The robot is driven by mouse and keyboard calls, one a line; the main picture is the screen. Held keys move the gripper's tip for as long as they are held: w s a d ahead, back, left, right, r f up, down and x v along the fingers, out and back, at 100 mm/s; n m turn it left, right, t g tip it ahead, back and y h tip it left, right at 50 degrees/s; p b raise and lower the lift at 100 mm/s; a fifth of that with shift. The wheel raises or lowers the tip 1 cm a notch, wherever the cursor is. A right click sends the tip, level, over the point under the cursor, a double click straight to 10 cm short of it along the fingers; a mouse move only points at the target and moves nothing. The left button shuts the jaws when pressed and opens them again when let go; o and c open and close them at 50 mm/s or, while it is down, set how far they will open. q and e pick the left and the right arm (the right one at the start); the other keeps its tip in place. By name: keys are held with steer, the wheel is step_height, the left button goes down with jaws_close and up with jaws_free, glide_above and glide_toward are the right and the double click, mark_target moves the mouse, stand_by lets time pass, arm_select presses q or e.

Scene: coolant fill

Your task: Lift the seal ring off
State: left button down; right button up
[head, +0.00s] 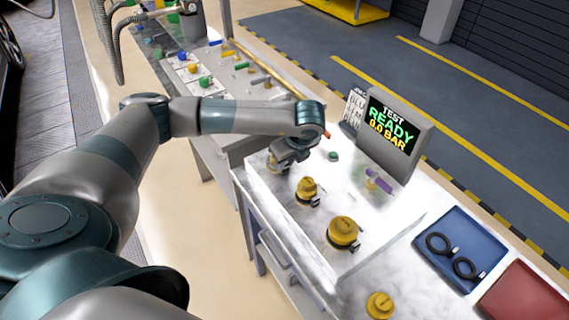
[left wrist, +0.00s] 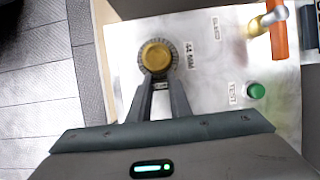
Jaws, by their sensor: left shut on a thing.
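My left gripper (head: 283,160) is at the far-left fitting on the white bench panel. In the left wrist view, its two fingers (left wrist: 160,84) reach the near edge of a dark ridged seal ring (left wrist: 146,70). The ring sits around a round gold fitting (left wrist: 158,56) beside a "44 MM" label. The gripper is shut on the ring's near side; the grip itself is partly hidden by the fingers. In the head view the gripper mostly covers this fitting. My right gripper is not in view.
Two yellow fittings (head: 307,188) (head: 343,231) with black tabs stand nearby. A test screen (head: 392,134) reads READY, 0.0 BAR. A green button (head: 333,155) is close to the gripper. A blue tray (head: 462,222) holds two black rings; a red tray (head: 522,300) is beside it.

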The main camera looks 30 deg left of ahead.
arm_select(q)
steer(key=shift+r+b, duration=0.45)
steer(key=shift+r, duration=0.05)
step_height(320, 180, up, 2)
steer(key=shift+r+b, duration=0.15)
steer(key=shift+b, duration=0.7)
steer(key=s+d+r, duration=0.1)
steer(key=d+r, duration=0.1)
steer(key=d, duration=0.1)
steer(key=s+d+r+b, duration=0.1)
steer(key=d+r, duration=0.1)
steer(key=d, duration=0.1)
steer(key=s+d+r+b, duration=0.1)
steer(key=d+r, duration=0.1)
steer(key=d, duration=0.1)
steer(key=shift+s+d+r, duration=0.25)
steer(key=shift+s, duration=0.05)
steer(key=shift+s+d+r, duration=0.3)
steer(key=shift+d+r, duration=0.15)
steer(key=shift+d, duration=0.25)
